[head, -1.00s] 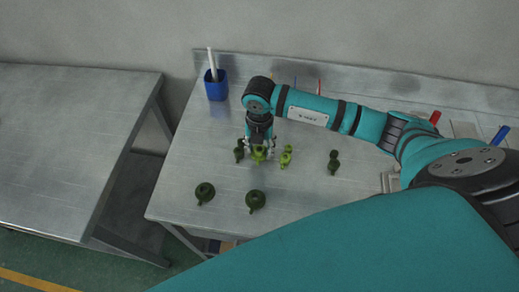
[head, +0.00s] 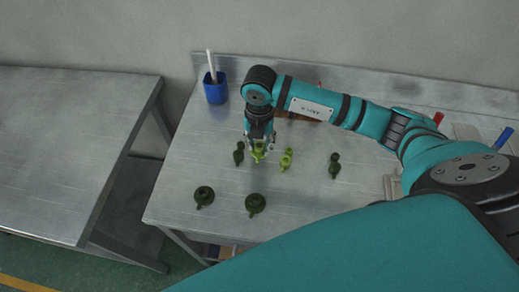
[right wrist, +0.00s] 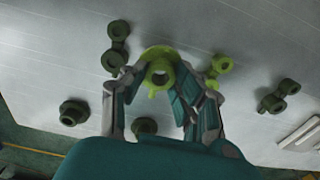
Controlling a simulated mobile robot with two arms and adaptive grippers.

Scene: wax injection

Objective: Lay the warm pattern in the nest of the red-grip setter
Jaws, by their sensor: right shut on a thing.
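My right gripper (head: 259,147) points down over the left part of the bench. It is shut on a bright yellow-green pattern (head: 258,155); in the right wrist view this pattern (right wrist: 160,73), with a round opening, sits between the fingers (right wrist: 162,88). I cannot tell whether it is clear of the bench. A second light green pattern (head: 286,160) stands just to the right. A red grip (head: 438,118) shows at the bench's right, behind my arm; its setter and nest are mostly hidden. My left gripper is out of view.
Several dark green patterns (head: 334,165) lie around the gripper, one close on its left (head: 239,153) and others in front (head: 255,204). A blue cup (head: 215,88) stands at the back left. A blue grip (head: 502,137) is at the far right.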

